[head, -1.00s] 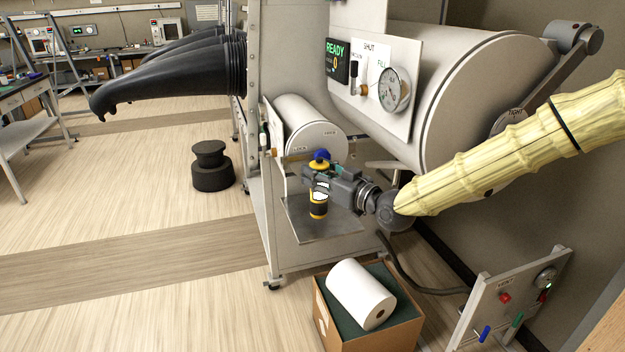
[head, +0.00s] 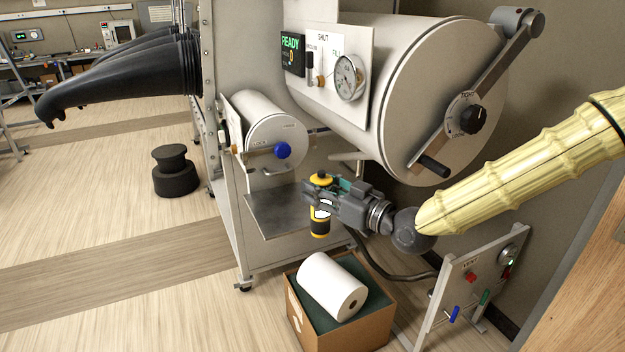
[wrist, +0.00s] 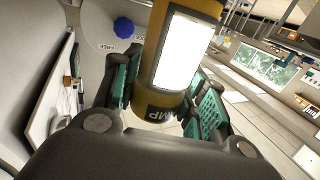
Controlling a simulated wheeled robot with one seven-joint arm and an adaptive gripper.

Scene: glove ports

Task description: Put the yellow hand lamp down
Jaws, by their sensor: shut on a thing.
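The yellow hand lamp (head: 320,227) has a yellow body with black bands and a bright white light panel. It hangs upright in my gripper (head: 322,200), in front of the small shelf's right part in the head view. In the wrist view the lamp (wrist: 183,55) stands between the green finger pads of my gripper (wrist: 165,100), which is shut on it.
A grey metal shelf (head: 270,212) juts from the cabinet below the small round lock (head: 277,130) with a blue knob (head: 283,151); its left part is bare. Below stands a cardboard box (head: 350,333) holding a white roll (head: 331,287). A valve panel (head: 470,285) stands at right.

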